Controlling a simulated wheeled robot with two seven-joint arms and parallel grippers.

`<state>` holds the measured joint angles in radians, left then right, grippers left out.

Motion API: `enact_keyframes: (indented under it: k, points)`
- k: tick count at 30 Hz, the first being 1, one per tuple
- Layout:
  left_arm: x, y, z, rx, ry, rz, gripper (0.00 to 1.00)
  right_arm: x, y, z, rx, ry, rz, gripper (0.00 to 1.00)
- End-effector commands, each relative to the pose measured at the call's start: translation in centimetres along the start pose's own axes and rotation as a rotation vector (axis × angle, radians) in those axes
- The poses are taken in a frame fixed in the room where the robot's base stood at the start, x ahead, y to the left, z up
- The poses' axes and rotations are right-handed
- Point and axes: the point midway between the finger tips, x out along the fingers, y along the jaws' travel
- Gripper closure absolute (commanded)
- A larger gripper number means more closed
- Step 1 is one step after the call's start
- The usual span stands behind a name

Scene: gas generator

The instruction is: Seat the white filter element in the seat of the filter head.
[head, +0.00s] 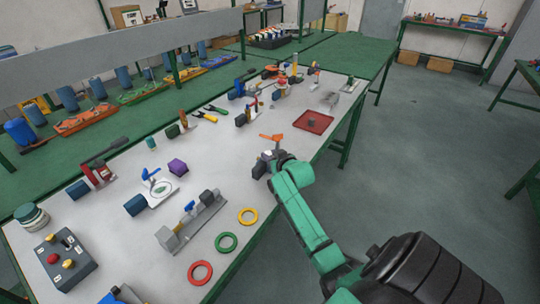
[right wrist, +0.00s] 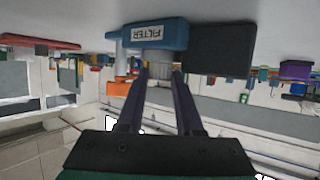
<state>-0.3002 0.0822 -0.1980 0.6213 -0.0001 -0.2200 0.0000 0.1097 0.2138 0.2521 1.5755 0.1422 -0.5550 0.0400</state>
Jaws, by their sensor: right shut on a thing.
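The filter head (right wrist: 160,34) is a blue block with a FILTER label, which appears upside down in the right wrist view. A black block (right wrist: 218,48) sits beside it. My right gripper (right wrist: 161,74) is shut on the white filter element (right wrist: 158,68), a pale cylinder between its fingertips. The element lines up with the filter head and looks close to or touching it; I cannot tell how deep it sits. In the head view my right gripper (head: 270,160) is at the table's right side and mostly covers both parts. My left gripper is not in view.
An orange part (head: 272,137) stands just behind my right gripper. A red tray (head: 328,122) lies farther back. Red (head: 200,273), green (head: 227,242) and yellow (head: 248,216) rings lie near the front edge. A grey bracket with a blue lever (head: 195,225) stands to the left.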

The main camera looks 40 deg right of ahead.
Motion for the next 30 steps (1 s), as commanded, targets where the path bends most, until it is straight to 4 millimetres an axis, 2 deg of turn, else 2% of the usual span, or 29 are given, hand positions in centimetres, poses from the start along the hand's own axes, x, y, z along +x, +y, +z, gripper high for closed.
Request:
enact_keyframes:
  k: [8, 9, 10, 11, 23, 26, 30]
  points:
    - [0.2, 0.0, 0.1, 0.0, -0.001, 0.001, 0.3, 0.1, 0.0, 0.3, 0.0, 0.0, 0.0, 1.0]
    - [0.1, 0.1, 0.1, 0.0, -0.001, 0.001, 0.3, 0.1, 0.0, 0.1, 0.0, 0.001, 0.0, 0.5]
    - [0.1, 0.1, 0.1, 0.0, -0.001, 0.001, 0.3, 0.1, 0.0, 0.1, 0.0, 0.001, 0.0, 0.38]
    - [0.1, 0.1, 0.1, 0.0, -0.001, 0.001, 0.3, 0.1, 0.0, 0.1, 0.0, 0.0, 0.0, 0.35]
    - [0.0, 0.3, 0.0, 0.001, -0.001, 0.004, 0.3, -0.4, 0.0, -0.2, -0.001, 0.0, -0.001, 0.35]
    - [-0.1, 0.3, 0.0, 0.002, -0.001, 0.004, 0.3, -1.6, 0.0, -0.1, -0.001, 0.0, -0.001, 0.35]
    - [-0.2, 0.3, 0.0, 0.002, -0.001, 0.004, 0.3, -4.4, 0.0, -0.1, -0.001, 0.0, 0.0, 0.35]
